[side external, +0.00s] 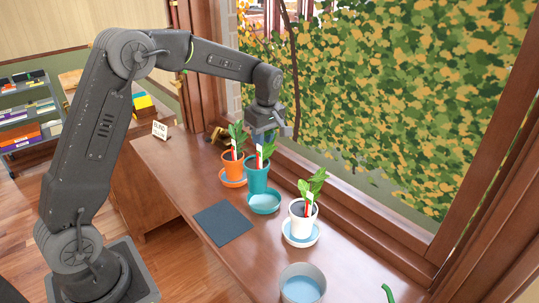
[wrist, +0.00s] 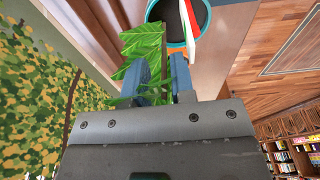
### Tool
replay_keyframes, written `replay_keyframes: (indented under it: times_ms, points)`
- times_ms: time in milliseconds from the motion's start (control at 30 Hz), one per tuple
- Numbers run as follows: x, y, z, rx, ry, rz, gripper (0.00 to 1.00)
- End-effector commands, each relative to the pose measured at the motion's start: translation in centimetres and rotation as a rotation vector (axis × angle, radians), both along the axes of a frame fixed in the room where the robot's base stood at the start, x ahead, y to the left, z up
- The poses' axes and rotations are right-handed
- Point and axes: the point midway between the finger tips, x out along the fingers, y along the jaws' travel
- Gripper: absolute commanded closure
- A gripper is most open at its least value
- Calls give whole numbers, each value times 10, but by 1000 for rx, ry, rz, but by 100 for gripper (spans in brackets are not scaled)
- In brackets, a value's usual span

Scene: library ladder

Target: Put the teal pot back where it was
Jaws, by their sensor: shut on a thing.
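The teal pot (side external: 257,180) holds a green leafy plant with a white and red tag. It looks upright, behind the teal saucer (side external: 264,207); I cannot tell whether its base is off the sill. My gripper (side external: 268,137) is above the pot, pointing down, with its fingers at the plant. In the wrist view, the blue fingers of my gripper (wrist: 165,62) are shut around the plant's stem (wrist: 161,76), with leaves spreading to the left. The pot's teal rim (wrist: 207,18) and dark soil show beyond the fingertips; its lower part is hidden.
An orange pot (side external: 232,167) on a saucer stands close behind left. A white pot (side external: 297,222) on a saucer stands to the front right. A dark mat (side external: 222,223) lies flat on the sill. A bowl of blue water (side external: 302,289) is in front. The window frame borders the right.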

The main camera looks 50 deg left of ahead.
Motion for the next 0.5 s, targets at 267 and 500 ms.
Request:
replay_keyframes:
  times_ms: [267,500]
  points:
    - [13,-16,-12,1,-3,1,100]
    - [12,-16,-41,1,1,1,100]
